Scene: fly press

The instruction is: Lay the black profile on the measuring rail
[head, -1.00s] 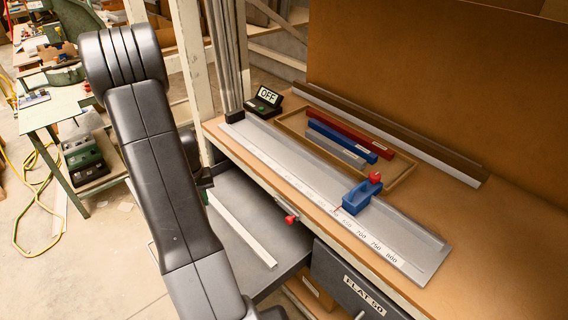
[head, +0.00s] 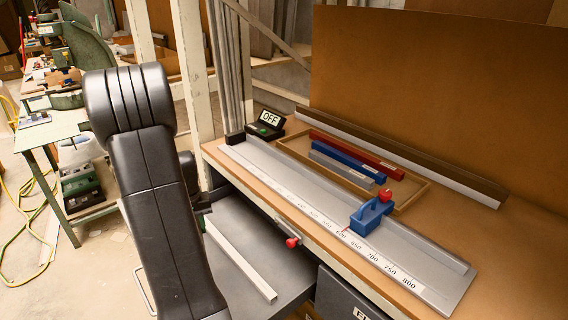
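The measuring rail (head: 290,205) is a long grey plate with a white number strip along the bench front. A blue stop block (head: 370,216) with a red knob sits on it towards its right end, and a black block stands at its left end. A shallow wooden tray (head: 420,194) behind the rail holds a red profile (head: 345,149), a blue profile (head: 347,160) and a grey profile (head: 341,171). I cannot make out a black profile. The end of my arm, with my gripper (head: 199,207), is mostly hidden behind my upper arm; its fingers cannot be made out.
A black device reading OFF (head: 267,124) stands at the rail's left end. A dark-topped ledge (head: 400,150) runs behind the tray. Below the bench front, a grey surface (head: 235,285) carries a pale bar (head: 240,258). A red knob (head: 292,242) projects there. The bench's right is clear.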

